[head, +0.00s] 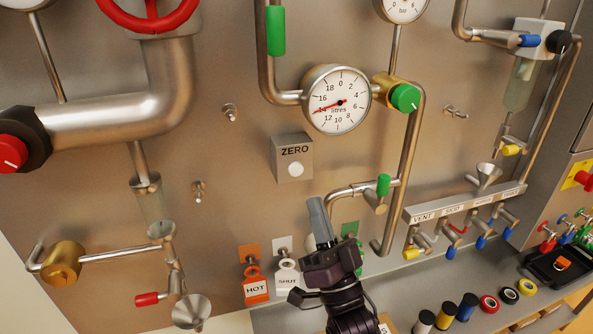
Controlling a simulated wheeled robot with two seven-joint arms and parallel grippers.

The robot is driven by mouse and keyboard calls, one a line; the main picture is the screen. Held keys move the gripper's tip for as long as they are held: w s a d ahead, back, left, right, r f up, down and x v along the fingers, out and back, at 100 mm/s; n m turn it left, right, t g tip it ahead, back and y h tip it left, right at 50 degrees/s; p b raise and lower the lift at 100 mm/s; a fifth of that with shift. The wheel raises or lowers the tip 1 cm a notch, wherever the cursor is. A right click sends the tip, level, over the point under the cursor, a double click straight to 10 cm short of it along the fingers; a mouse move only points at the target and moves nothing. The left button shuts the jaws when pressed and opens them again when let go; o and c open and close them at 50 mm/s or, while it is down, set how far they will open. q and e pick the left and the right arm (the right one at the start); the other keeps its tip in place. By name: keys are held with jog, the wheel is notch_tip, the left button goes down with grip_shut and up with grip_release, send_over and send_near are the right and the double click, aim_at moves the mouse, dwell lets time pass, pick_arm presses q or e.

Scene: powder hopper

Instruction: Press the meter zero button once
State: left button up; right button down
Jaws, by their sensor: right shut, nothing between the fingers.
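The meter zero button (295,169) is a round white button on a small grey box marked ZERO (292,152). It sits on the metal panel below and left of the litres meter (338,100). The meter has a white face and a red needle pointing to the left, near 14. My right gripper (318,206) comes up from the bottom of the head view. It is shut and empty, with its fingertips below and a little right of the button, apart from it in the picture. My left gripper is not in view.
A bent pipe with a green-handled valve (383,185) is close right of my right gripper. HOT (256,288) and SHUT (287,279) tags hang to its left. A manifold labelled VENT (423,216) is at the right. Several tape rolls and cylinders stand on the shelf (408,291).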

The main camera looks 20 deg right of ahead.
aim_at(296, 169)
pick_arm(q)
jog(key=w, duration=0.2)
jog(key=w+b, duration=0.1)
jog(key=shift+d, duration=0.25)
pick_arm(e)
jog(key=w, duration=0.7)
jog(key=shift+w, duration=0.4)
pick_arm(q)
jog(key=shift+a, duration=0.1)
pick_arm(e)
jog(key=shift+a, duration=0.1)
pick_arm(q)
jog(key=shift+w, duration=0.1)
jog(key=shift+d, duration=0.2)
pick_arm(e)
jog(key=shift+w, duration=0.15)
dwell(0.5)
jog(key=shift+w, duration=0.25)
